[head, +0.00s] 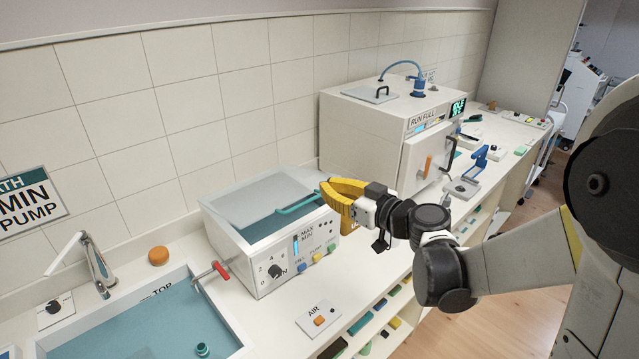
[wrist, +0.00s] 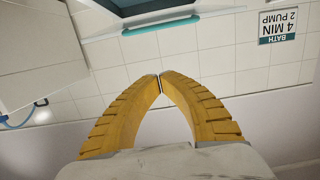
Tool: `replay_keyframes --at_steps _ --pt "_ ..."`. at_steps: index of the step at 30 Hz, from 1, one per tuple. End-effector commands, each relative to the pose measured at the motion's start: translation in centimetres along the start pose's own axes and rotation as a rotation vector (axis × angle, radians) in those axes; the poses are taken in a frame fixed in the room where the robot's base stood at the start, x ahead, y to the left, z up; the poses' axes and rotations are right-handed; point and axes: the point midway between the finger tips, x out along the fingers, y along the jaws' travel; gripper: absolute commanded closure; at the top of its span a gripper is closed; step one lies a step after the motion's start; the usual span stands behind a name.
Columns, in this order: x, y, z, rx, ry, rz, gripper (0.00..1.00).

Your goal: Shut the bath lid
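The bath (head: 268,262) is a white box with a knob, buttons and a MAX/MIN gauge on its front, standing on the counter. Its grey see-through lid (head: 262,192) shows over the top, with teal visible along the front; how far the lid stands open I cannot tell. A teal handle bar (head: 298,205) runs near the front right of the top. My gripper (head: 325,192) is at the right end of that bar. In the wrist view my gripper's yellow fingertips (wrist: 160,77) meet with nothing between them, and the teal bar (wrist: 165,24) lies beyond them.
A sink (head: 130,320) with a tap is at the left, and a red-tipped lever (head: 219,270) is between it and the bath. A large white cabinet (head: 370,135) stands behind right. An AIR switch plate (head: 319,319) lies in front. A wall sign (wrist: 278,26) shows in the wrist view.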

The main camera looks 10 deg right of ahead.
Motion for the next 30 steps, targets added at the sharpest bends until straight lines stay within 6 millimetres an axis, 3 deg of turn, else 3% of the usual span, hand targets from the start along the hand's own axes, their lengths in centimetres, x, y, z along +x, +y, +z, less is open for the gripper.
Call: replay_keyframes --at_steps 14,21,30 --pt "9.5 -0.1 0.4 0.000 0.000 -0.003 1.00" --pt "8.2 0.0 3.5 0.000 0.000 0.001 1.00" --pt "7.9 0.0 4.1 0.000 0.000 0.000 1.00"
